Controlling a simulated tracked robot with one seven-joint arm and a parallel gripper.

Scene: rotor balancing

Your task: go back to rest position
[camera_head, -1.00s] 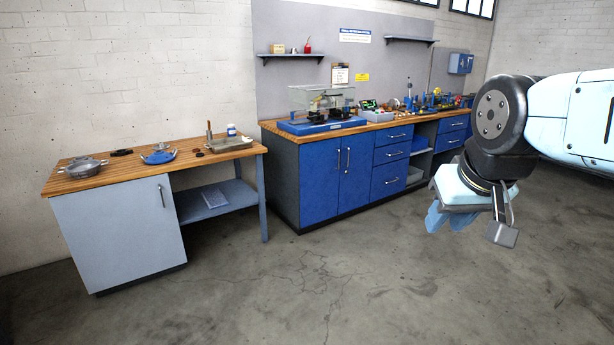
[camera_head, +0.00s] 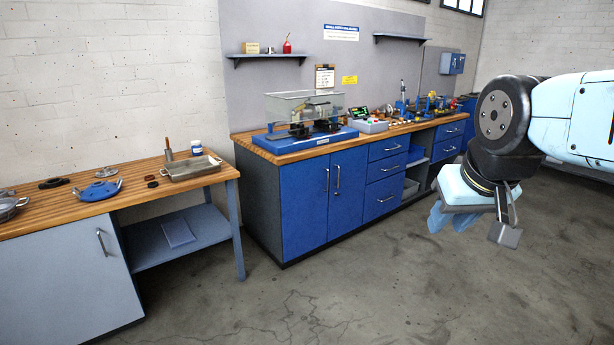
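My gripper (camera_head: 447,217) hangs at the right of the head view, below the dark wrist joint of my light-blue arm. I see no object at the fingers.
A wooden-topped bench (camera_head: 45,213) at left holds a metal tray (camera_head: 190,170), a blue round part (camera_head: 97,190) and a bottle. A blue cabinet bench (camera_head: 305,205) behind bears a balancing machine with a clear cover (camera_head: 303,105). Concrete floor (camera_head: 350,285) in front is free.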

